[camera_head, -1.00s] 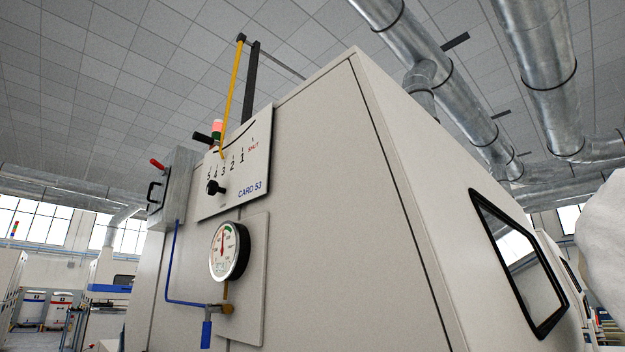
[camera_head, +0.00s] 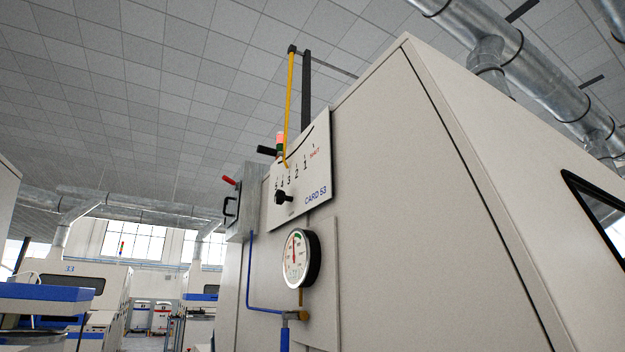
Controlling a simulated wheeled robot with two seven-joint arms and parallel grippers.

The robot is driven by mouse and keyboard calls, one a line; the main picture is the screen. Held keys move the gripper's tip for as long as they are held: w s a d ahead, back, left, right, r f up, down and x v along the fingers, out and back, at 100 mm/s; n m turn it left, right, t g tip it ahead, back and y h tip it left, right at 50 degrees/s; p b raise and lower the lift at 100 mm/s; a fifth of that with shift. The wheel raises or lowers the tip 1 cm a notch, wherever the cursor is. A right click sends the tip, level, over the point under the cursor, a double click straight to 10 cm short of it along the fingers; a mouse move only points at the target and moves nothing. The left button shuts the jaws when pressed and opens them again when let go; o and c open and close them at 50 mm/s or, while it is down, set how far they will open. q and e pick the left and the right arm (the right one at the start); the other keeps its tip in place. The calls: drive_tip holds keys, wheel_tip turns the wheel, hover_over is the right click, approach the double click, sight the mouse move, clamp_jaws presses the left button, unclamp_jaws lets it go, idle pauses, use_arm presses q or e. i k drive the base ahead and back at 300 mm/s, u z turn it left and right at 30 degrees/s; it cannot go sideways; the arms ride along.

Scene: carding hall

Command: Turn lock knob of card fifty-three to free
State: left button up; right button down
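The white plate marked CARD 53 (camera_head: 318,192) is fixed on the side of the large beige machine. It carries a scale of numbers with a red word, probably SHUT, at its right end. A black knob (camera_head: 284,198) sits at the plate's lower left. A yellow lever (camera_head: 290,105) rises from the plate to a dark upright post, and a black handle (camera_head: 266,151) sticks out to the left near its lower end. Which of these is the lock knob I cannot tell for certain. Neither of my grippers is in view.
A round pressure gauge (camera_head: 300,259) is below the plate, with a blue pipe (camera_head: 249,275) and blue-handled valve (camera_head: 285,338). A grey box (camera_head: 243,200) with a red-tipped lever stands left. Other machines (camera_head: 100,290) stand farther left, with floor between. Ducts run overhead.

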sight(280, 197)
drive_tip(key=u, duration=1.55)
drive_tip(key=i, duration=2.4)
drive_tip(key=z, duration=4.2)
